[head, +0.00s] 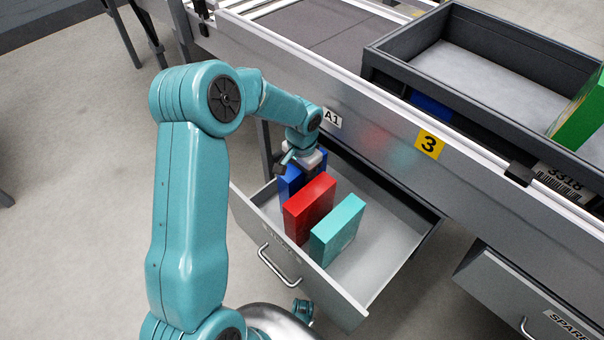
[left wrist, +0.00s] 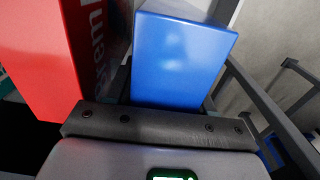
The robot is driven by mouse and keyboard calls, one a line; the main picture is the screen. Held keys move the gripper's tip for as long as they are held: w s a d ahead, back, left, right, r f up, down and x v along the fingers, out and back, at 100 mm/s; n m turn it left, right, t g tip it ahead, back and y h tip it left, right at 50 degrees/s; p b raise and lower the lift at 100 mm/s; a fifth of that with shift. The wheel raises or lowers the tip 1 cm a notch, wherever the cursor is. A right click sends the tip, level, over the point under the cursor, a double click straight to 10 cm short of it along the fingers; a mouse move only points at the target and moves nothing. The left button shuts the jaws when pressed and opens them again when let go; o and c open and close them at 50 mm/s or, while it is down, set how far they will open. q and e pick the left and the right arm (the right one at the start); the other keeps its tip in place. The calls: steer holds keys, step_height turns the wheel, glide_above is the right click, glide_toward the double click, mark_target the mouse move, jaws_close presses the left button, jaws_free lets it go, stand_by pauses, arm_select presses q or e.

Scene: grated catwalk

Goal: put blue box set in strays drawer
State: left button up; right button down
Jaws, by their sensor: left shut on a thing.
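The blue box (head: 288,183) stands upright inside the open drawer (head: 385,262), at its left end; its lower part is hidden behind the drawer front and the red box. I cannot tell whether it touches the drawer floor. My left gripper (head: 300,160) reaches down over the drawer and is shut on the blue box. In the left wrist view the blue box (left wrist: 183,60) lies just beyond the gripper (left wrist: 158,125). The drawer's label is too small to read surely. My right gripper is not in view.
A red box (head: 309,208) and a teal box (head: 337,230) stand in the drawer beside the blue one. The drawer's right part is bare. Above are a conveyor rail (head: 380,120) and a grey tray (head: 480,78) with a green box (head: 580,115). Another drawer (head: 520,300) is at lower right.

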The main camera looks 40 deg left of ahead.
arm_select(q)
steer(key=shift+f, duration=0.15)
steer(key=o, duration=1.1)
steer(key=shift+c, duration=0.2)
step_height(320, 180, up, 12)
steer(key=p, duration=0.3)
steer(key=shift+f, duration=0.25)
steer(key=shift+r, duration=0.4)
